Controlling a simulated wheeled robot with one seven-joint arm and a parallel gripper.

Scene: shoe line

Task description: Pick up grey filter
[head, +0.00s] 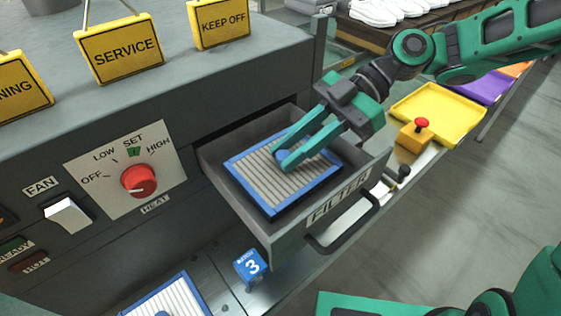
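The grey filter (262,178) has pleated grey media in a blue frame. It lies flat in the open drawer labelled FILTER (338,201). My gripper (284,160) reaches down over the filter from the upper right. Its two green fingers are apart, one on each side of a blue knob (308,131) on the filter. The fingers hide part of the knob and of the filter's upper middle. I cannot tell whether they press on the knob.
The drawer has a black handle (345,232) at its front. A white filter with a blue frame (178,297) lies on the lower left surface, near a blue block marked 3 (250,267). A yellow tray (440,107) and a red button on a yellow box (416,135) are at right.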

